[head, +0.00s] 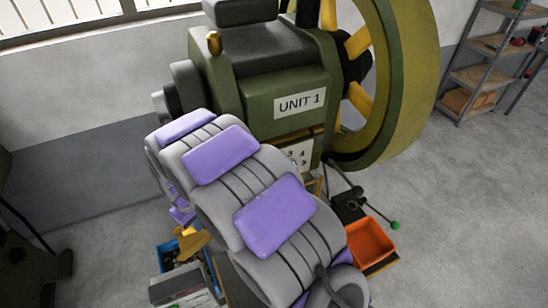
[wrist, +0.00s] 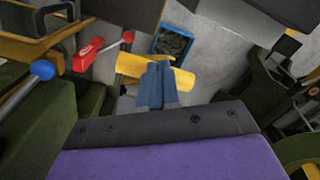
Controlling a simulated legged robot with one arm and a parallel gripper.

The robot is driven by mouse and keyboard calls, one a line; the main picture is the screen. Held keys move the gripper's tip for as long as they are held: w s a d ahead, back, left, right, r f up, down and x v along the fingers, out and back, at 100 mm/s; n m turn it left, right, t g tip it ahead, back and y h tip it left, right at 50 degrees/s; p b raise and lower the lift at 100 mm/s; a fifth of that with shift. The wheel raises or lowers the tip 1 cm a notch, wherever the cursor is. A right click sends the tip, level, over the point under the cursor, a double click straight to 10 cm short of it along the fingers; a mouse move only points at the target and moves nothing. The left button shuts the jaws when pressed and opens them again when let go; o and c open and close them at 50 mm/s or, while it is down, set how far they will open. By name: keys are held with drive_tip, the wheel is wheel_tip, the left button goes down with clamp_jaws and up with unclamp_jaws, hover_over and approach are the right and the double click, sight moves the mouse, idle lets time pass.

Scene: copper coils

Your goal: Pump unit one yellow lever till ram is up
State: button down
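The green machine (head: 250,85) carries a "UNIT 1" label (head: 299,103) in the head view. A thick yellow bar (wrist: 130,66), likely the lever, lies across the middle of the wrist view; a yellow piece (head: 193,243) also shows low left of my arm in the head view. My gripper (wrist: 157,66) has its blue fingers side by side with no clear gap, overlapping the bar's middle. The bar runs across behind both fingers; contact is not clear. My arm hides the gripper in the head view. I cannot make out the ram.
A blue bin (wrist: 172,42) stands on the floor just beyond the bar. A red handle (wrist: 88,54) and a blue ball knob (wrist: 42,69) are to its left. In the head view, an orange bin (head: 368,243) and a green-knobbed lever (head: 395,225) sit right of my arm.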

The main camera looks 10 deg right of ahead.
wheel_tip(320, 180, up, 7)
drive_tip(key=s+p, duration=0.1)
drive_tip(key=s, duration=0.1)
drive_tip(key=shift+d+f, duration=0.2)
drive_tip(key=shift+w, duration=0.1)
idle(0.4)
wheel_tip(320, 180, up, 7)
drive_tip(key=p, duration=0.1)
drive_tip(key=shift+p, duration=0.4)
idle(0.5)
